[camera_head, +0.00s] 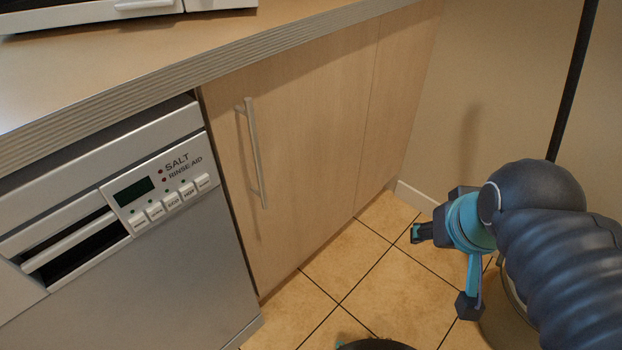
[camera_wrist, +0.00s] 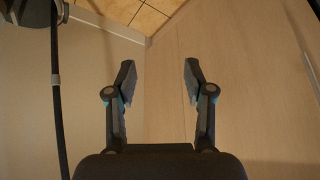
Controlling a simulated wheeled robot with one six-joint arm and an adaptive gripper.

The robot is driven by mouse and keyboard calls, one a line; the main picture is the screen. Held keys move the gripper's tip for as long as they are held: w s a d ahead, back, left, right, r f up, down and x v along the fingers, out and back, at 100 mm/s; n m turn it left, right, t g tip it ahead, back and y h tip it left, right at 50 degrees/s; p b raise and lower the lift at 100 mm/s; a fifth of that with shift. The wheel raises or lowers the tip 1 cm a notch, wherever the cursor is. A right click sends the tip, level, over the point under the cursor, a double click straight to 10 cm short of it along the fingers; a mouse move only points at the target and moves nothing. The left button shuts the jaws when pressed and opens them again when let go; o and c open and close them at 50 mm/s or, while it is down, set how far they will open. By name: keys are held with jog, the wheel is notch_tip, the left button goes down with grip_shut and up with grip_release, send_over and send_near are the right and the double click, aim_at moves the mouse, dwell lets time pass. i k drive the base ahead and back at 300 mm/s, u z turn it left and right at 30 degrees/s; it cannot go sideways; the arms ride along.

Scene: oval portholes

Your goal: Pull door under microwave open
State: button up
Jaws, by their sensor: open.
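The light wooden cabinet door (camera_head: 310,150) is shut below the counter in the head view, right of the dishwasher. Its upright metal bar handle (camera_head: 254,155) is on its left side. The microwave (camera_head: 130,10) is cut off at the top left, on the counter. My gripper (camera_head: 440,270) is to the right of the door, well apart from the handle. In the wrist view my gripper (camera_wrist: 160,75) has its two fingers spread with nothing between them. A pale wooden panel (camera_wrist: 235,80) fills the right of that view; a pale strip at its right edge may be the handle.
The dishwasher (camera_head: 130,240) with a button panel stands left of the door. The counter edge (camera_head: 215,70) overhangs both. A dark pole (camera_head: 574,80) stands by the right wall. Tiled floor (camera_head: 370,270) in front of the door is mostly clear.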

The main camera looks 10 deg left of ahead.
aim_at(286, 130)
jog(key=z, duration=0.7)
jog(key=k, duration=0.95)
jog(key=u, duration=1.25)
